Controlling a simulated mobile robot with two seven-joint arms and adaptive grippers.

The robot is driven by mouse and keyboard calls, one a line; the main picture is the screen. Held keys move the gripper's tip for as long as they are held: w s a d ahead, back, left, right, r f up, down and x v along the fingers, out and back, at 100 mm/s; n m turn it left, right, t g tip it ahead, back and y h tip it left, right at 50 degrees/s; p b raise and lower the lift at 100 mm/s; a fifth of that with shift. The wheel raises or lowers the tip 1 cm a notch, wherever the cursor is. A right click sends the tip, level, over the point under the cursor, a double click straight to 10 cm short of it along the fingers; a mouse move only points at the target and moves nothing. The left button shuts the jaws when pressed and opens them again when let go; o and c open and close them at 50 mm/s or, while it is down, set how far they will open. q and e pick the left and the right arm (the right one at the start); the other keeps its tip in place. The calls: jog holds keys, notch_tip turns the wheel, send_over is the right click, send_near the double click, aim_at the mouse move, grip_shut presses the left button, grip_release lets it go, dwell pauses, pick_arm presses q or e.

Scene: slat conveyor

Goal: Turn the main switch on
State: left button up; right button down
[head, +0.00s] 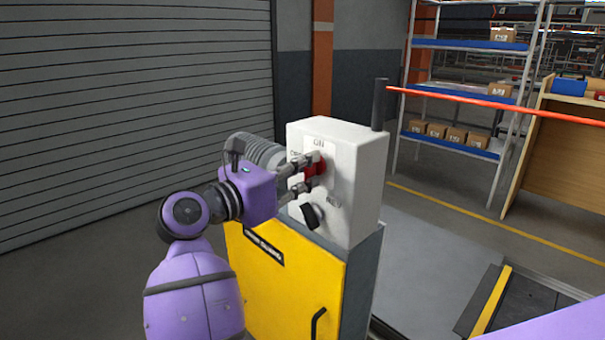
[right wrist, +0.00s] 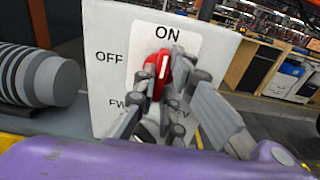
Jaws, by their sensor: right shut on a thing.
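The main switch is a red rotary handle (head: 322,168) on the front of a white control box (head: 358,178). In the right wrist view the red handle (right wrist: 157,72) stands roughly upright, with its white line pointing up towards the ON label (right wrist: 167,33). The OFF label (right wrist: 109,56) is to its left. My right gripper (head: 311,175) is shut on the red handle, with its fingers partly hiding it. My left gripper is not in view.
A black knob (head: 311,216) sits below the switch. A grey ribbed cylinder (head: 262,151) is on the box's left. The yellow cabinet (head: 290,290) stands underneath. A dark post (head: 380,104) and red bar (head: 480,101) are at the right. Floor is open at the left.

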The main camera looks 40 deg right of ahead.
jog(key=c, duration=1.8)
grip_release()
jog(key=a, duration=0.8)
jog(key=s+a, duration=0.1)
jog(key=a, duration=0.3)
